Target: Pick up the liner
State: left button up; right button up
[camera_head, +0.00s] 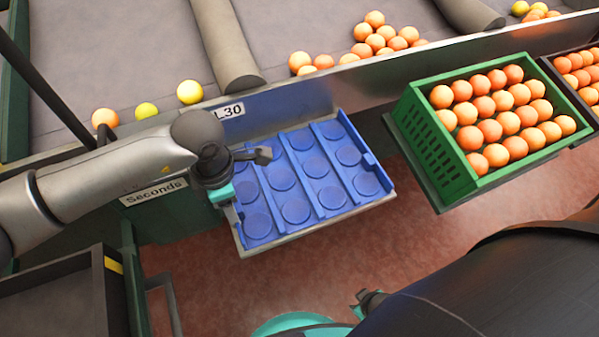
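A blue liner (297,188) with several round cups in rows lies on a metal-edged shelf in the middle of the view. Raised ribs run between the rows. My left gripper (262,155) is over the upper left part of the liner, its dark fingers pointing right. I cannot tell whether it touches the liner or whether its fingers are apart. My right gripper (368,300) shows only in part at the bottom, below the liner and well away from it. Most of it is hidden behind my dark arm.
A green crate (424,146) filled with oranges stands on a shelf to the right, with a dark crate (556,76) of oranges beyond it. Grey sorting lanes (330,30) with loose oranges run behind the liner. A sign reading "Seconds" (153,192) is at left. Reddish floor (350,245) lies clear below.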

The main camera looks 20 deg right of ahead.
pick_arm(q)
grip_shut()
dwell(0.3)
dwell(0.3)
